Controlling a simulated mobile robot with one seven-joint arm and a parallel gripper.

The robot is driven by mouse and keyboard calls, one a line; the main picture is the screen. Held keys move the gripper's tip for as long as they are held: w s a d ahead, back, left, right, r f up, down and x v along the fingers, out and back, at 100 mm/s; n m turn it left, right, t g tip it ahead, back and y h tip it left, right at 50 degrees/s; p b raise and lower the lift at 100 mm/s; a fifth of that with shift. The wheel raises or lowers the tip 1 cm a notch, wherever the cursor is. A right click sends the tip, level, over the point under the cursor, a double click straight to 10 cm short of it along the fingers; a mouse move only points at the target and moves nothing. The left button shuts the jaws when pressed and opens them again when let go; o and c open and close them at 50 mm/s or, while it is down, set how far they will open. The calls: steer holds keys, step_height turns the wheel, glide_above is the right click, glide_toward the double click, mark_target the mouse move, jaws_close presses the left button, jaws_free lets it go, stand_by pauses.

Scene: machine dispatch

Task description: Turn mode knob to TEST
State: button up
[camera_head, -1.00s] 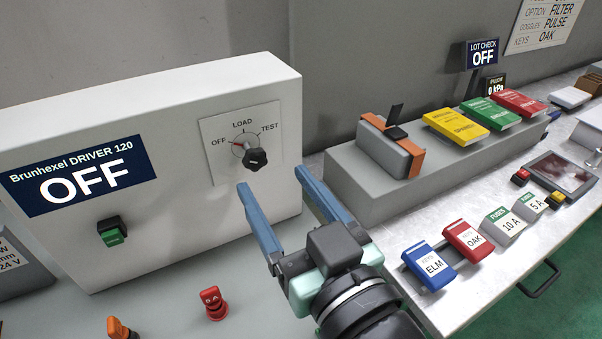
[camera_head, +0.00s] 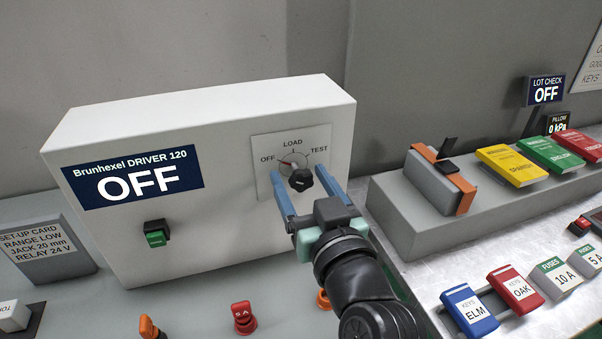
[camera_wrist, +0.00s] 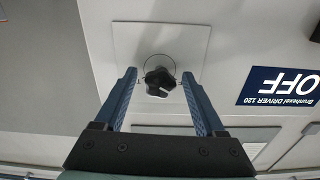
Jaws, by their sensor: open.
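The black mode knob (camera_head: 301,180) sits on a light plate (camera_head: 262,150) on the front of the white Brunhexel DRIVER 120 box (camera_head: 215,225). The plate is marked OFF, LOAD and TEST, and a red pointer mark by the knob lies toward OFF. The box's display (camera_head: 135,182) reads OFF. My gripper (camera_head: 303,188) is open, with its blue fingers at either side of the knob. In the wrist view the knob (camera_wrist: 159,82) shows between the tips of my gripper (camera_wrist: 159,76), apart from both. Whether the fingers reach its full depth I cannot tell.
A green button (camera_head: 157,236) is on the box front. Red (camera_head: 244,318) and orange (camera_head: 149,328) plugs stand below it. A grey ledge (camera_head: 405,225) with coloured cartridges is at right, with blue ELM (camera_head: 469,308) and red OAK (camera_head: 515,288) key blocks before it.

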steer(key=shift+w+a, duration=0.15)
steer(key=shift+w, duration=0.2)
jaws_close()
